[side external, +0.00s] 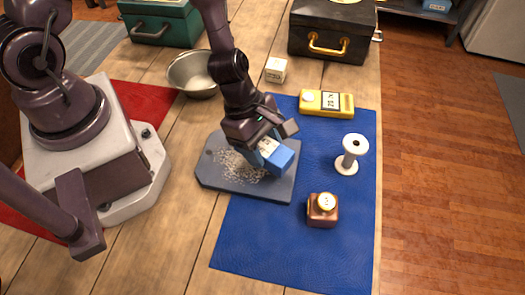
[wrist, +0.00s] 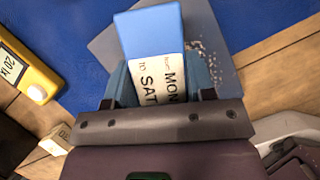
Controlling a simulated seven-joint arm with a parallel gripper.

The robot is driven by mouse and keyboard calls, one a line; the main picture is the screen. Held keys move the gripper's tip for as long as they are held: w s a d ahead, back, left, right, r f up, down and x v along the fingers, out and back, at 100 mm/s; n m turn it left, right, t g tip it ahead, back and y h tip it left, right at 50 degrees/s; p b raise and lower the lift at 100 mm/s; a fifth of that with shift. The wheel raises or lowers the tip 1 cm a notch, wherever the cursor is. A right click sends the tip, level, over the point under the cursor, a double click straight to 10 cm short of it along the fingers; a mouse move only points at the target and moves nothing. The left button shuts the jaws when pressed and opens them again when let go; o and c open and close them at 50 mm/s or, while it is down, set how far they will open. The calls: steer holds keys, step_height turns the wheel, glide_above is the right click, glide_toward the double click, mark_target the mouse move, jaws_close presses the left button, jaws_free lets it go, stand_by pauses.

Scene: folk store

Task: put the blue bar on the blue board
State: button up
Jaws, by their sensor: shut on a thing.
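The blue bar (side external: 281,160) has a white label reading "MON TO SAT" and is held between the fingers of my gripper (side external: 269,149). In the wrist view the bar (wrist: 150,32) sticks out past the fingertips of my gripper (wrist: 160,85), with its label between the fingers. The slate-blue board (side external: 268,190), strewn with pale grains, lies under the bar. In the side external view the bar is over the board's right part; whether it touches the board I cannot tell. The board (wrist: 102,45) also shows behind the bar in the wrist view.
A blue mat (side external: 255,240) lies partly under the board. A metal bowl (side external: 188,75), a small cream block (side external: 276,70) and a black box (side external: 335,30) are farther back.

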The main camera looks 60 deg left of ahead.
steer(key=shift+f, duration=1.3)
steer(key=o, duration=0.9)
steer(key=shift+f, duration=0.1)
steer(key=shift+o, duration=0.2)
steer(key=shift+v, duration=6.1)
steer(key=shift+w, duration=0.15)
